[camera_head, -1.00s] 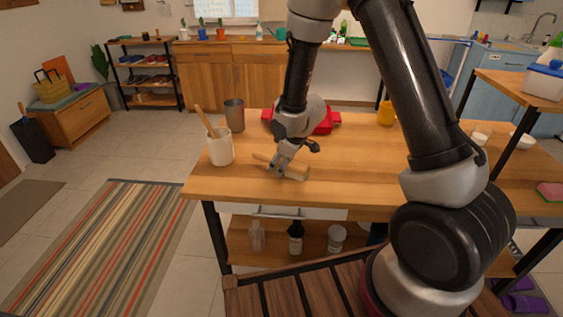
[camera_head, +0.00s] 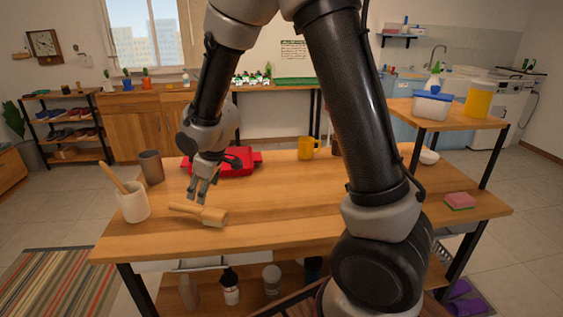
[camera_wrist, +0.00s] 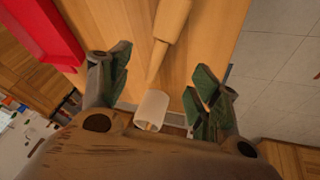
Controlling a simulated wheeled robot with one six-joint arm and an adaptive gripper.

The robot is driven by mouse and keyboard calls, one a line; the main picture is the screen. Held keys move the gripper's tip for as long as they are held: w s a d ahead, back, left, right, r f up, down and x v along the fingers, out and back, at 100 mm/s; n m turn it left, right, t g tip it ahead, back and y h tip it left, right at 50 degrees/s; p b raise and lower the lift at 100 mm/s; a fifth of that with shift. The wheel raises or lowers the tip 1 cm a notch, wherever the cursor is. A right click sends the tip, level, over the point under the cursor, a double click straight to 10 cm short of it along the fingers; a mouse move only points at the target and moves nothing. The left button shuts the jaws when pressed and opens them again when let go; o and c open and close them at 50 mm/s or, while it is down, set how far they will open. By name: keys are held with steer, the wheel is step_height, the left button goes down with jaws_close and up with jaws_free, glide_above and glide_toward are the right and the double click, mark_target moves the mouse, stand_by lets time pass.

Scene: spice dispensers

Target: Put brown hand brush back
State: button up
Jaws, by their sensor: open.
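A pale wooden tool with a thin handle and a thicker head (camera_head: 213,216) lies on the wooden table near its front left. I cannot tell for sure that it is the brown hand brush; no bristles show. My gripper (camera_head: 199,197) is open and empty, just above and behind the tool, apparently apart from it. In the wrist view the tool (camera_wrist: 172,22) runs down between the spread fingers, beyond their tips.
A white cup (camera_head: 134,204) holding a wooden handle stands to the left, with a grey-brown cup (camera_head: 151,167) behind it. A yellow mug (camera_head: 306,148) stands farther right. The table's front middle is clear.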

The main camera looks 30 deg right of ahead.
steer(key=s+d+r+m+h, duration=0.1)
steer(key=s+d+r+m, duration=0.2)
steer(key=s+d+r, duration=0.35)
steer(key=s+d+r+m+h, duration=0.15)
steer(key=s+d+r, duration=0.25)
steer(key=d+r, duration=0.5)
steer(key=s+d+r+m, duration=0.1)
steer(key=s+d, duration=0.3)
steer(key=s, duration=0.4)
steer(key=s+d+r+m, duration=0.2)
steer(key=s+d+m, duration=0.1)
steer(key=s, duration=0.6)
steer(key=shift+d+m, duration=0.4)
steer(key=shift+m, duration=0.35)
steer(key=shift+o, duration=0.4)
steer(key=shift+d+r, duration=0.1)
